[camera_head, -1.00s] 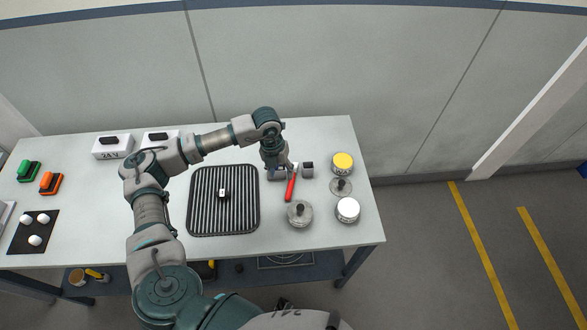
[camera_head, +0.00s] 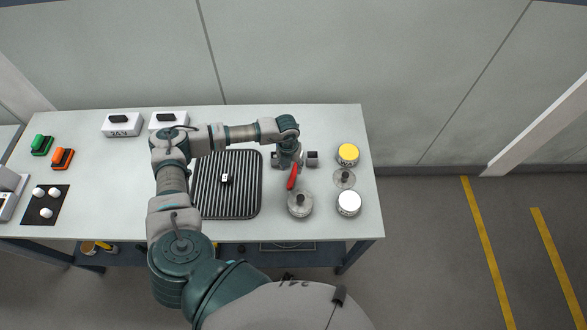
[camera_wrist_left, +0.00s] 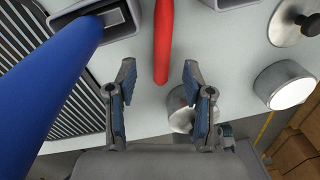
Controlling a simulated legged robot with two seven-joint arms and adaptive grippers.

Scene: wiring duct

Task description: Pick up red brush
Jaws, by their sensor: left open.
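The red brush (camera_head: 292,179) lies on the table, right of the black ribbed mat, and its far end is hidden by my left arm. In the left wrist view its red handle (camera_wrist_left: 163,42) runs down from the top edge towards the gap between my fingers. My left gripper (camera_wrist_left: 158,68) is open, with the fingers apart on either side of the handle's line and nothing gripped. In the head view my left gripper (camera_head: 288,162) is over the far end of the brush. My right gripper is not in view.
A blue rod (camera_wrist_left: 45,80) rises close to the wrist camera from a grey holder (camera_wrist_left: 122,22). Another grey holder (camera_head: 312,158) is right of the gripper. A metal pot (camera_head: 300,204), a yellow-topped can (camera_head: 348,153) and a white-topped can (camera_head: 349,203) stand nearby. The ribbed mat (camera_head: 227,200) is left.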

